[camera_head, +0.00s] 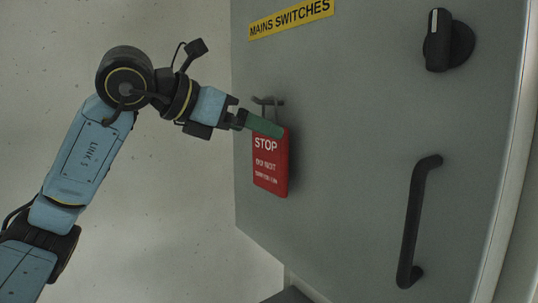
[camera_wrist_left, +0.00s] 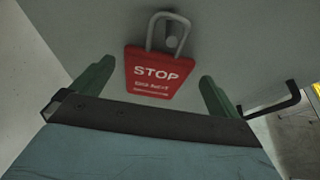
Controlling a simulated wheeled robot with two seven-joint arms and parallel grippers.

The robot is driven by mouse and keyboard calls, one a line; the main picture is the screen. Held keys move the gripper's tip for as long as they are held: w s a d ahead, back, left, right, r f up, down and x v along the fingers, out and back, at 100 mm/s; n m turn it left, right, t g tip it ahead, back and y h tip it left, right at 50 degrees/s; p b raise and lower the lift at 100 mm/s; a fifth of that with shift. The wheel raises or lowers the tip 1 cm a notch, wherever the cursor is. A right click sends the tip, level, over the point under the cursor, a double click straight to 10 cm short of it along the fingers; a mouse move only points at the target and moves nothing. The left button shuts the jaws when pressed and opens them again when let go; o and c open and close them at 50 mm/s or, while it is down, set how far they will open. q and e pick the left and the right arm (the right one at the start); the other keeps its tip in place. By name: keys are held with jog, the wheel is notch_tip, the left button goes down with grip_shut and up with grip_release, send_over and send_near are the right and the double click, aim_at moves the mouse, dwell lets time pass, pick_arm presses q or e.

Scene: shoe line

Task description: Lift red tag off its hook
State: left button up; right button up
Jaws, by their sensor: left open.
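The red tag (camera_head: 271,165) with white STOP lettering hangs on the grey cabinet door below the yellow label. Its hook (camera_head: 267,102) shows just above it in the head view. In the left wrist view the red tag (camera_wrist_left: 153,73) hangs by a grey loop (camera_wrist_left: 168,32) over a round hook end (camera_wrist_left: 171,41). My left gripper (camera_head: 266,126) is at the tag's top edge in the head view. In the left wrist view my left gripper (camera_wrist_left: 157,80) is open, with a green finger on each side of the tag and gaps between. My right gripper is in neither view.
The grey cabinet door (camera_head: 340,130) carries a yellow MAINS SWITCHES label (camera_head: 291,18), a black rotary switch (camera_head: 447,41) at upper right and a black bar handle (camera_head: 416,222) at lower right. The door between tag and handle is bare. A pale wall lies left.

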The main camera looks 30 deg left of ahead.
aim_at(269, 144)
pick_arm(q)
jog(key=x, duration=0.3)
jog(key=shift+f, duration=0.1)
jog(key=shift+c, duration=0.6)
jog(key=c, duration=0.9)
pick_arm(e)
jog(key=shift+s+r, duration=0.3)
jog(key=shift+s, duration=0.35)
